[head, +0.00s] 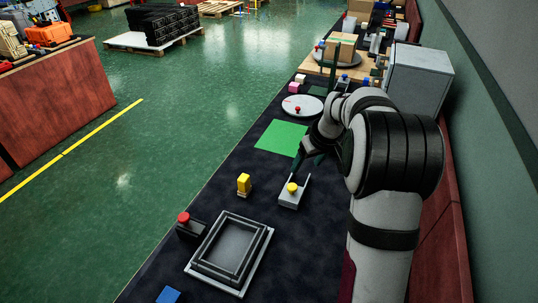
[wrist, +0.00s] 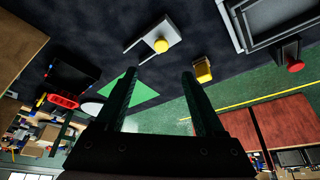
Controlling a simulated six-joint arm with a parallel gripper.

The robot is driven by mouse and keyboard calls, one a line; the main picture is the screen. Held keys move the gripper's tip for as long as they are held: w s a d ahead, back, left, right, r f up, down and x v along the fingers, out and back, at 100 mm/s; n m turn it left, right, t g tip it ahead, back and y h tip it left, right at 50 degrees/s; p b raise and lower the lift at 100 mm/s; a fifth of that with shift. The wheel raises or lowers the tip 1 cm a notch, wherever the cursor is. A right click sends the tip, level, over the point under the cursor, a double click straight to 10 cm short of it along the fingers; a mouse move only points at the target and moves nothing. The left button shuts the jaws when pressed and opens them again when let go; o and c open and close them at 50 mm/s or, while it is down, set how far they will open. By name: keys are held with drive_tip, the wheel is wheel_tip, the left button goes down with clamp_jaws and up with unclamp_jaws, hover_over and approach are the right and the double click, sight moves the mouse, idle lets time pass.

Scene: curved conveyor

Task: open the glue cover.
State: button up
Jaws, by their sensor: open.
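No part is clearly recognisable as a glue cover. A grey bracket-like holder (head: 288,202) with a round yellow knob (head: 292,188) stands on the dark table. The holder (wrist: 141,42) and its knob (wrist: 161,45) also show in the wrist view, beyond my fingertips. A small yellow block-like piece (head: 243,185) stands to its left, and shows in the wrist view (wrist: 203,71) near the right finger. My gripper (head: 309,158) is partly hidden by my arm, above the table behind the knob. In the wrist view my gripper (wrist: 160,82) is open with nothing between its fingers.
A grey framed tray (head: 258,262) and a black box with a red button (head: 184,219) stand in front. A blue block (head: 169,295) lies at the near edge. Behind are a green mat (head: 280,138), a white disc (head: 291,105) and a grey cabinet (head: 420,72).

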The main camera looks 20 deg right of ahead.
sight(293, 186)
drive_tip(key=x, duration=1.5)
drive_tip(key=shift+s+a+f, duration=0.1)
drive_tip(key=shift+a+f, duration=0.05)
clamp_jaws()
idle(0.5)
